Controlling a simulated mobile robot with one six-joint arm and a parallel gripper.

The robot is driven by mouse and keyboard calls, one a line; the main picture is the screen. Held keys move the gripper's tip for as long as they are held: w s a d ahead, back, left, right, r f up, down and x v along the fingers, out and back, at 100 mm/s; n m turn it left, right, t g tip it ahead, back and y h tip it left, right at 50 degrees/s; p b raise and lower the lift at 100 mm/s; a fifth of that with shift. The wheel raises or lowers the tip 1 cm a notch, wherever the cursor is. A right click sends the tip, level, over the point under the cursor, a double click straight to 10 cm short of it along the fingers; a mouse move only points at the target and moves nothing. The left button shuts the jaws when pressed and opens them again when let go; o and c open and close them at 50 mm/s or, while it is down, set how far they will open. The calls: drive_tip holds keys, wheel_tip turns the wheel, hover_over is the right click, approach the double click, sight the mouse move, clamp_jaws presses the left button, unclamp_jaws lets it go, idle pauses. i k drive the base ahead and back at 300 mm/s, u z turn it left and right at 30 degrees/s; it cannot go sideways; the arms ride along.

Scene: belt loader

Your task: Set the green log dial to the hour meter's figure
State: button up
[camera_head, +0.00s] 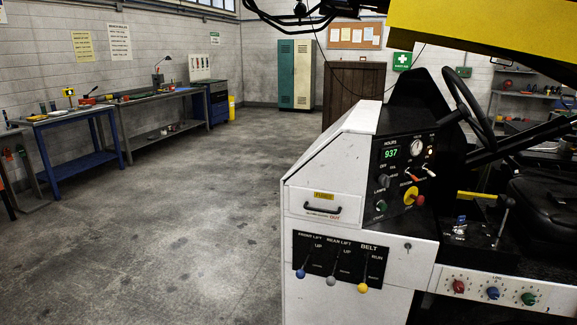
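The hour meter (390,149) is on the black dash panel of the white belt loader, under the word HOURS. Its green lit figure reads 937. The green log dial (528,298) is the rightmost of three dials on a white strip at the lower right, marked LOG. The blue dial (493,293) is in the middle and the red dial (459,286) is at the left. Small marks ring each dial, but their figures and the dials' settings are too small to read. I cannot make out my gripper in this view.
Three levers, blue, grey and yellow (362,287), stick out on the loader's front panel below a drawer handle (322,209). A steering wheel (468,107) and seat (546,205) lie behind the dash. Workbenches (70,118) line the left wall; the floor between is clear.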

sight(528, 299)
drive_tip(key=z, duration=3.95)
drive_tip(key=i, duration=0.1)
drive_tip(key=u, duration=2.65)
